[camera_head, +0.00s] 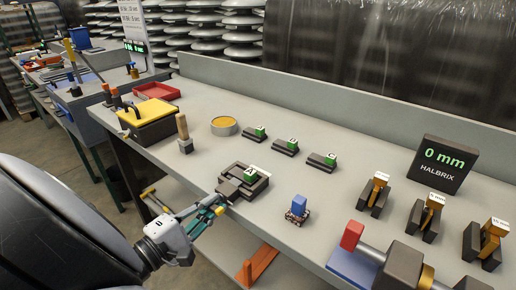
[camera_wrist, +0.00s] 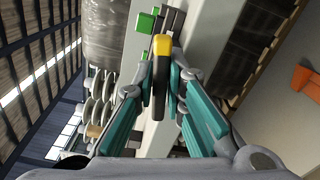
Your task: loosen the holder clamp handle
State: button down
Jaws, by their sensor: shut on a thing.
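The holder marked A (camera_head: 262,184) is a dark block with a green piece on the grey bench, near its front edge. My gripper (camera_head: 222,204) reaches it from the front left. In the wrist view my gripper (camera_wrist: 160,85) has its teal fingers on both sides of a yellow-and-black handle (camera_wrist: 162,46), shut on it. The handle runs lengthwise between the fingers, and green and dark holder parts show beyond it. In the head view the handle is mostly hidden by the gripper.
Holders B (camera_head: 284,148) and C (camera_head: 321,162), with another beside them, stand behind. A small blue-topped piece (camera_head: 299,205) is to the right of holder A. A wooden-handled tool (camera_head: 183,130) and a yellow box (camera_head: 150,112) are to the left. Bare bench lies between.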

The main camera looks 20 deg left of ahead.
jog(key=n+p, duration=0.3)
jog(key=n, duration=0.1)
jog(key=shift+s+n+p, duration=0.1)
jog(key=shift+n+p, duration=0.2)
jog(key=shift+n, duration=0.1)
jog(key=n+p, duration=0.2)
jog(key=n, duration=0.1)
jog(key=shift+n, duration=0.3)
jog(key=n+p, duration=0.2)
jog(key=n, duration=0.2)
jog(key=shift+p, duration=0.3)
jog(key=shift+f+n+p, duration=0.15)
jog(key=shift+n+p, duration=0.4)
jog(key=shift+n, duration=1.15)
jog(key=c, duration=1.7)
grip_release()
jog(key=v, duration=1.2)
